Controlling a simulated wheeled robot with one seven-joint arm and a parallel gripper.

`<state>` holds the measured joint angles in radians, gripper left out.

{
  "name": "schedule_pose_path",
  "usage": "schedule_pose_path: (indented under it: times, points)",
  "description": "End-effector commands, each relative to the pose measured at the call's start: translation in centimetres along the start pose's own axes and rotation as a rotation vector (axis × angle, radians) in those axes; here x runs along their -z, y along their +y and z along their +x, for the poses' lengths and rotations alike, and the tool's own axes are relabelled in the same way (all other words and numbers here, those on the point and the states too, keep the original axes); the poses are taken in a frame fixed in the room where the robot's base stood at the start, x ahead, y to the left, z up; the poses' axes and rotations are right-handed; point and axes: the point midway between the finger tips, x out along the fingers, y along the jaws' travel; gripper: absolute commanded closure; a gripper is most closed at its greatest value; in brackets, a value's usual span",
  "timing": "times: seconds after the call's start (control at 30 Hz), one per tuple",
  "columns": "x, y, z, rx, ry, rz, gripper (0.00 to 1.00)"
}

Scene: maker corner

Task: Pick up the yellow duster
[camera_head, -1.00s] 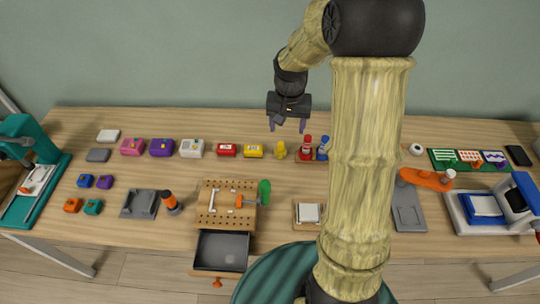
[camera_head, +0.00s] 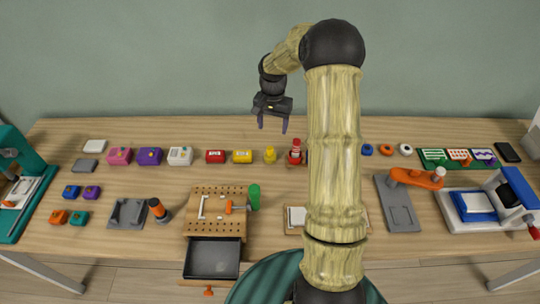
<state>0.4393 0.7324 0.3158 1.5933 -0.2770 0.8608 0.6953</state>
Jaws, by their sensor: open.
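The yellow duster (camera_head: 270,156) is a small bulb-like thing with a narrower top. It stands upright in the back row on the wooden table, between a yellow box (camera_head: 242,156) and a red bottle (camera_head: 295,154). My gripper (camera_head: 272,123) hangs in the air with its fingers pointing down, parted and empty. In the picture it is just above the duster and apart from it; how far it is in depth I cannot tell. The duster is in full view.
A pegboard (camera_head: 216,222) with tools and a green cylinder (camera_head: 254,196) stands in front, over an open drawer (camera_head: 212,258). A red box (camera_head: 215,156) and other boxes continue the row leftward. My arm hides the part right of the red bottle.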

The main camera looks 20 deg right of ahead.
Motion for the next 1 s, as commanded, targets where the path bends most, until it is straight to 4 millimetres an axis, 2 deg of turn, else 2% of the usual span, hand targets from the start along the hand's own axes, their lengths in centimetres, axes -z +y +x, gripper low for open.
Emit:
schedule_pose_path:
  times: [0.1,0.5,0.6,1.0]
  points:
    - [-0.1,0.0,2.2,-0.001,-0.004,-0.001,0.38]
    - [-0.1,-0.1,8.9,0.0,-0.002,-0.003,0.38]
    - [-0.1,-0.2,9.6,0.0,-0.001,-0.003,0.38]
    - [-0.1,-0.3,10.1,0.0,0.0,-0.003,0.38]
